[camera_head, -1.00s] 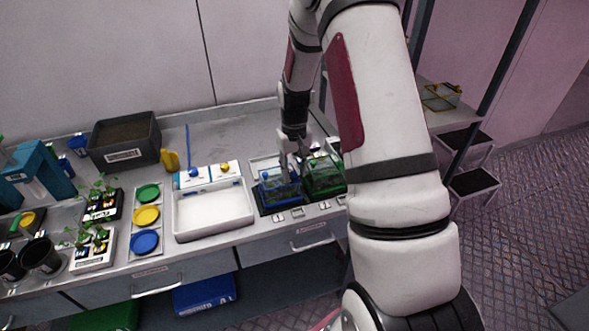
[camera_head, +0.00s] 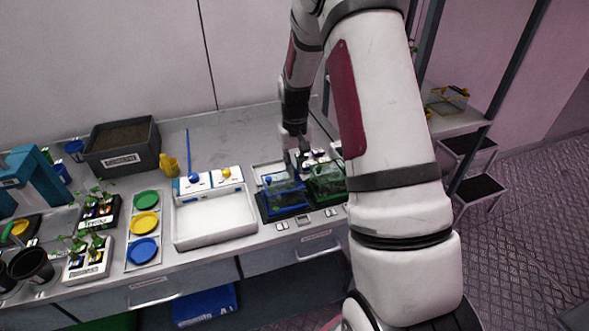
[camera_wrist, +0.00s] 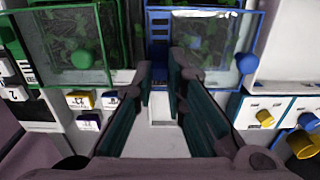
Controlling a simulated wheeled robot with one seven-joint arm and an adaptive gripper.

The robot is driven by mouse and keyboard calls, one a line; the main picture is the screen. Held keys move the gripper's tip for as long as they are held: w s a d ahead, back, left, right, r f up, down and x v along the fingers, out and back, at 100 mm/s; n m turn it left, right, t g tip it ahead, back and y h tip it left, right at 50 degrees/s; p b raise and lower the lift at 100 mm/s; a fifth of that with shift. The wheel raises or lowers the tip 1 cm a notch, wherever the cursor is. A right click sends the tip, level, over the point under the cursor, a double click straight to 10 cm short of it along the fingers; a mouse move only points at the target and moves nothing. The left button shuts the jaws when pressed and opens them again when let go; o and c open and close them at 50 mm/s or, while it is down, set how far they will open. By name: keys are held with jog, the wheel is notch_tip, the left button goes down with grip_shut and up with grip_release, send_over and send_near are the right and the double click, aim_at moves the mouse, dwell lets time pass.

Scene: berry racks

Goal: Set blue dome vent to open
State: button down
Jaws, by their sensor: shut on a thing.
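The blue-framed clear dome (camera_head: 287,205) stands on a black base at the right part of the bench. In the wrist view its clear pane (camera_wrist: 208,48) lies right of centre. A blue slatted strip, which looks like the blue dome's vent (camera_wrist: 158,26), runs along that dome's left side. My gripper (camera_head: 294,166) is at the back right of the blue dome. In the wrist view my gripper (camera_wrist: 161,66) has its fingertips at the slatted strip, shut with a narrow gap. The part between the tips is mostly hidden.
The green-framed dome (camera_head: 327,183) with plants stands close beside the blue one. A white tray (camera_head: 214,240) and a white box with blue and yellow knobs (camera_head: 209,184) are to the left. A shelf post (camera_head: 500,100) rises right of my arm.

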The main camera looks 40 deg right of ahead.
jog(key=c, duration=1.6)
grip_release()
jog(key=shift+r, duration=0.1)
notch_tip(320, 180, up, 12)
jog(key=s+a+r+n+t, duration=0.2)
jog(key=s+a+r+t, duration=0.1)
jog(key=s+a+r, duration=0.85)
jog(key=s+a+r+t, duration=0.1)
jog(key=s+a+r, duration=0.1)
jog(key=s+a, duration=0.2)
jog(key=s+a+r+n+t, duration=0.1)
jog(key=s+a, duration=0.3)
jog(key=s, duration=0.6)
jog(key=shift+r+t, duration=0.3)
jog(key=shift+r, duration=0.4)
